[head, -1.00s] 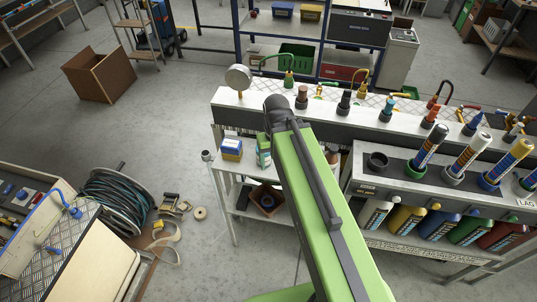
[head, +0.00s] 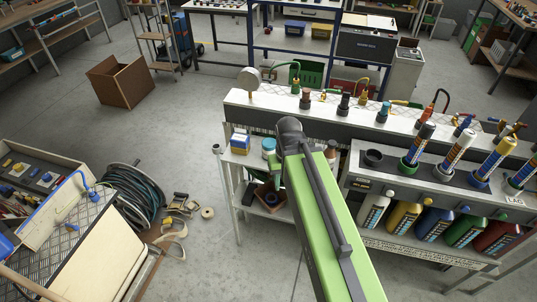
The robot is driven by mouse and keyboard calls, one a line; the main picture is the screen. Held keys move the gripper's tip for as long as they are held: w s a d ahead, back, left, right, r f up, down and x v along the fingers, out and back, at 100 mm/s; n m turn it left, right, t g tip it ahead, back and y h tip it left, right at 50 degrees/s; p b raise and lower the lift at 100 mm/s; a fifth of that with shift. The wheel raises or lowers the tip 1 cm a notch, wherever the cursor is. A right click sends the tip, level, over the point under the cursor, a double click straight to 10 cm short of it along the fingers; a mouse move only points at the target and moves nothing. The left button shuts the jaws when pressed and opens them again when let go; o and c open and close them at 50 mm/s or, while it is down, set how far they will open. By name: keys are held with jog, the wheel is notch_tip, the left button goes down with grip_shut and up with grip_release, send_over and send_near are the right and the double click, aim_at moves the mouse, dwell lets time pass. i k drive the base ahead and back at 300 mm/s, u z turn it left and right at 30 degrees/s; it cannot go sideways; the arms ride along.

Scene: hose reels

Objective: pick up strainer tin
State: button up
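No label reading strainer tin can be made out. On the white side table (head: 236,172) stand a blue, white and yellow box (head: 240,142) and, right of it, a round white container with a blue-teal top (head: 269,148), close to the left edge of my green arm. I cannot tell whether either one is the strainer tin. Something small and brownish (head: 331,152) shows just right of my arm. My arm reaches forward over the table and covers part of its top. My gripper is hidden behind the arm, so its fingers do not show.
A bench with upright cartridges (head: 456,150) and a row of coloured bottles (head: 404,216) stands right of my arm. A raised ledge with fittings (head: 345,122) runs behind. A hose reel (head: 135,195) and loose straps (head: 175,230) lie on the floor at left.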

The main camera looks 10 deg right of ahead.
aim_at(268, 144)
jog(key=z, duration=0.2)
jog(key=k, duration=0.1)
jog(key=u, duration=3.15)
jog(key=k, duration=0.45)
jog(key=z, duration=0.35)
